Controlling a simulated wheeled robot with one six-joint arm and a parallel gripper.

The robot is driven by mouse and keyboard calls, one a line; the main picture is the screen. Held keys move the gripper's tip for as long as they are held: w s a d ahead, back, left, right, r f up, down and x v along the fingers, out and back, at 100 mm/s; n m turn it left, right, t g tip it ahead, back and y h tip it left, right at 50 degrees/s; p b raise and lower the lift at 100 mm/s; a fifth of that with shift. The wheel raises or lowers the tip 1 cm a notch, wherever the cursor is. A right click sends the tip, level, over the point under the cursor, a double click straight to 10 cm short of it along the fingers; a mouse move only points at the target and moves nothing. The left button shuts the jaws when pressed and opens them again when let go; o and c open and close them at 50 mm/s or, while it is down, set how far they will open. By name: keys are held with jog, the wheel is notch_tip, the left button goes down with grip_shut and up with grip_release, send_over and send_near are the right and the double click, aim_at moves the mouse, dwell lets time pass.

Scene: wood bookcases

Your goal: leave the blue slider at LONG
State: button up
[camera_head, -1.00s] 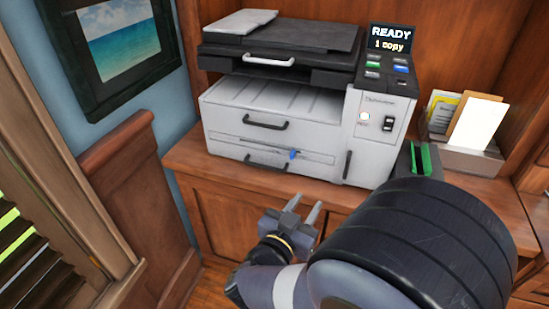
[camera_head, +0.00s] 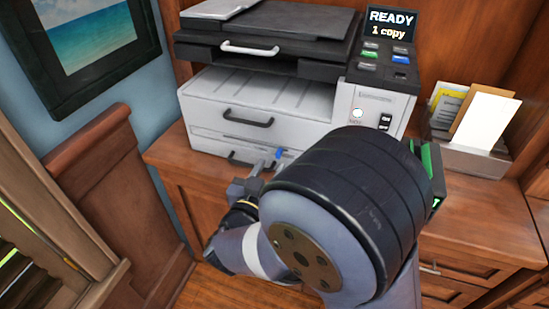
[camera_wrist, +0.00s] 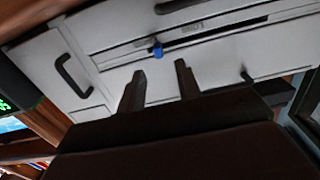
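The blue slider (camera_head: 281,153) sits on a slot across the lower front of the white printer (camera_head: 300,112). In the wrist view the blue slider (camera_wrist: 157,52) shows just beyond my fingertips, roughly between them. In the wrist view my gripper (camera_wrist: 160,69) shows a clear gap between the fingers. I cannot tell whether a finger touches the slider; it looks apart.
A dark drawer handle (camera_head: 248,118) is above the slot, and a lower handle (camera_head: 246,160) is close to my fingers. The display (camera_head: 390,24) reads READY, 1 copy. A paper holder (camera_head: 468,158) stands at right. A wood panel (camera_head: 115,190) is at left.

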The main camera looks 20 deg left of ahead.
aim_at(277, 155)
jog(key=shift+w+d, duration=0.15)
jog(key=shift+w, duration=2.1)
grip_shut()
